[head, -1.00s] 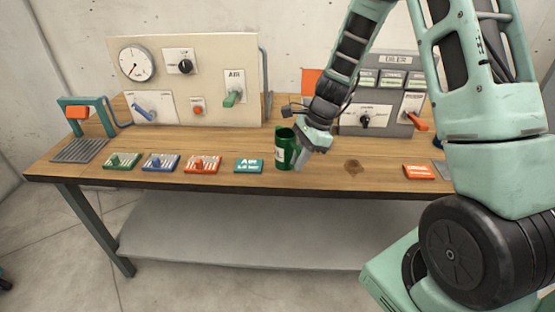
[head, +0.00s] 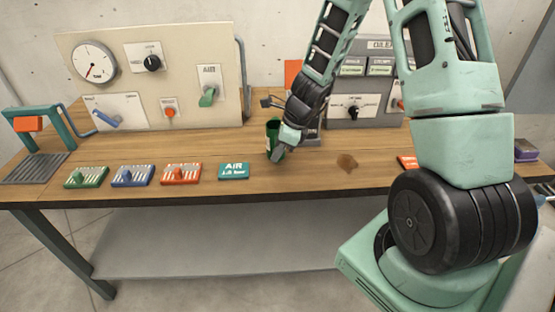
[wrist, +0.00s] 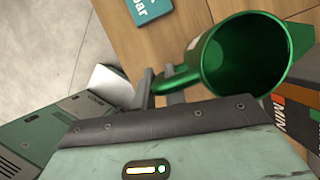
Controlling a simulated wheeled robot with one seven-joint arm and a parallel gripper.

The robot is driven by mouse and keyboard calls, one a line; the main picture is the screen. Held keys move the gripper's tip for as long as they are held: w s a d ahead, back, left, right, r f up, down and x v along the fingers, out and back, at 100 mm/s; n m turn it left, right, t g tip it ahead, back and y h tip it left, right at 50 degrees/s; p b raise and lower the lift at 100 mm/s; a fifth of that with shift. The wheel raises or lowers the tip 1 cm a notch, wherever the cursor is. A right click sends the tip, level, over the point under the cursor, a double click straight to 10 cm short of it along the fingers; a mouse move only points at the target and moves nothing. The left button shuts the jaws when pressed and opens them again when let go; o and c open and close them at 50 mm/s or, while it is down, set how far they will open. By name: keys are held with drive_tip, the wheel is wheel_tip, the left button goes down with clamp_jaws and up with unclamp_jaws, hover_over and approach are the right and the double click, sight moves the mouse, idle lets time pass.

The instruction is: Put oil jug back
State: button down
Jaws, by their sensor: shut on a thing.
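The green oil jug (head: 271,132) is at the middle of the wooden bench, partly hidden behind my gripper in the head view. My gripper (head: 279,153) is at its right front side. In the wrist view the jug (wrist: 213,65) shows its open, empty-looking top, and its handle runs between the fingers of my gripper (wrist: 160,88), which are shut on it. The jug looks upright. I cannot tell whether its base touches the bench. A dark brown stain (head: 347,162) marks the bench to the right of the jug.
An AIR card (head: 234,171) and red (head: 181,174), blue (head: 133,176) and green (head: 87,177) cards lie left of the jug. A gauge panel (head: 180,45) stands behind them. A grey oiler box (head: 370,107) stands at the back right. The bench front edge is clear.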

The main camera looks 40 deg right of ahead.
drive_tip(key=shift+f, duration=1.1)
drive_tip(key=shift+f+b, duration=0.25)
drive_tip(key=shift+b, duration=0.2)
drive_tip(key=c, duration=1.5)
unclamp_jaws()
drive_tip(key=shift+r, duration=0.1)
drive_tip(key=shift+o, duration=0.2)
drive_tip(key=shift+r, duration=0.1)
